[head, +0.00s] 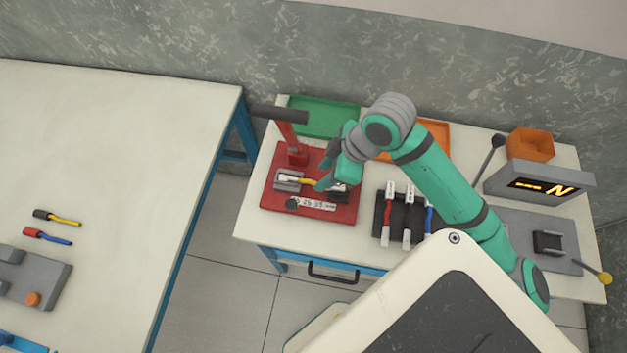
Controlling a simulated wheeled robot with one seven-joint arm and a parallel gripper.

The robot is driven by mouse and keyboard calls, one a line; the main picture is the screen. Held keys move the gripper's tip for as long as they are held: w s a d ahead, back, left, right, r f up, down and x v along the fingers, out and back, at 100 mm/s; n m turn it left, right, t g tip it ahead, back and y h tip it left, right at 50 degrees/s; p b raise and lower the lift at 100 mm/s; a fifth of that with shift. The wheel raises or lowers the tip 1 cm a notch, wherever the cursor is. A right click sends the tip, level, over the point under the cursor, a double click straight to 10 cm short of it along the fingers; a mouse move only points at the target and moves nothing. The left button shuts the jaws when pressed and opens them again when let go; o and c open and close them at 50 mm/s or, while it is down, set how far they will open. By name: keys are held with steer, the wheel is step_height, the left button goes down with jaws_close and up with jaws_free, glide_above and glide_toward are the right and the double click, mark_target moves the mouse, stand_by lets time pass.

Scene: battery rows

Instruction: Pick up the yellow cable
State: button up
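A yellow cable (308,182) lies on the red fixture plate (270,194) of the right table. Its left end is at a grey metal block (288,180); its right end is hidden by my gripper. My gripper (325,184) is low over the plate, with its teal fingers at the cable's right part. The view is too small to tell whether the fingers are closed on it. Another cable (65,221), yellow with a black end, lies on the left table. A red and blue cable (50,236) lies just below it.
A red post with a dark lever (278,114) rises at the fixture's back. A dark rack (379,215) with several tools stands right of the plate. A floor gap separates the tables.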

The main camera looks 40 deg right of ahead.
mark_target(314, 182)
steer(key=shift+x, duration=2.65)
steer(key=shift+w+d, duration=0.2)
jaws_close()
